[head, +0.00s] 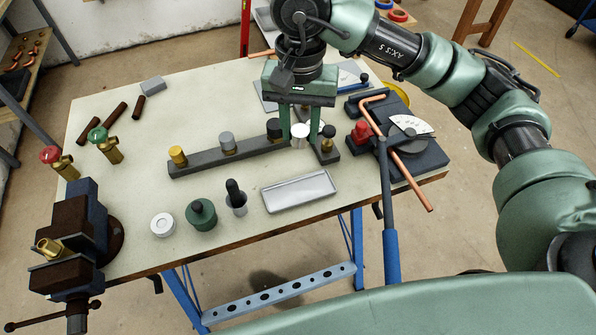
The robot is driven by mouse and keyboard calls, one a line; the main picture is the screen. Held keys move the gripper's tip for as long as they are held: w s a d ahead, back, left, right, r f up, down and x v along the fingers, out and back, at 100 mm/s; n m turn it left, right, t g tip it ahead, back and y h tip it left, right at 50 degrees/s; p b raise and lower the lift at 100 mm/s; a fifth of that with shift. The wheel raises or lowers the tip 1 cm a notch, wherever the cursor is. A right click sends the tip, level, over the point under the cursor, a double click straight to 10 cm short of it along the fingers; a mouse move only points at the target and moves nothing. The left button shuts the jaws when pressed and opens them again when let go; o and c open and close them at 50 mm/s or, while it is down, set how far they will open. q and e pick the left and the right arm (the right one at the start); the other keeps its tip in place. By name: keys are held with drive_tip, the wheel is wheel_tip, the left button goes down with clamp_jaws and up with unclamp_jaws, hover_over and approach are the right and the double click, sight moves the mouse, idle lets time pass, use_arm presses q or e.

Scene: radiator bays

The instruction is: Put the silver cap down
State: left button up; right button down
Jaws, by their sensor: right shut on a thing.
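My right gripper (300,129) is over the table, pointing down, with its two green fingers shut on a pale silver cap (299,142). The cap is upright between the fingertips, near the right end of a long dark bar (198,165). I cannot tell whether its underside touches anything. On the bar stand a gold cap (177,154), a grey cap (227,142) and a black cap (273,128). My left gripper is not in view.
A shallow grey tray (300,206) lies in front of the bar. A white ring-like part (162,224), a green pot (201,214) and a black-topped piece (236,198) stand left of it. A bending tool with copper pipe (415,184) is at right, a vise (75,240) at left.

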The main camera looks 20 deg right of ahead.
drive_tip(key=shift+w+a+r, duration=0.15)
drive_tip(key=shift+w+r, duration=0.05)
drive_tip(key=shift+r, duration=0.25)
wheel_tip(320, 180, down, 7)
drive_tip(key=p, duration=0.4)
hover_over(299, 191)
wheel_tip(299, 191, down, 7)
drive_tip(key=shift+f, duration=0.65)
wheel_tip(299, 191, down, 3)
drive_tip(key=shift+s+f+p, duration=0.1)
drive_tip(key=shift+f+p, duration=0.05)
drive_tip(key=shift+p, duration=0.2)
drive_tip(key=shift+f, duration=0.4)
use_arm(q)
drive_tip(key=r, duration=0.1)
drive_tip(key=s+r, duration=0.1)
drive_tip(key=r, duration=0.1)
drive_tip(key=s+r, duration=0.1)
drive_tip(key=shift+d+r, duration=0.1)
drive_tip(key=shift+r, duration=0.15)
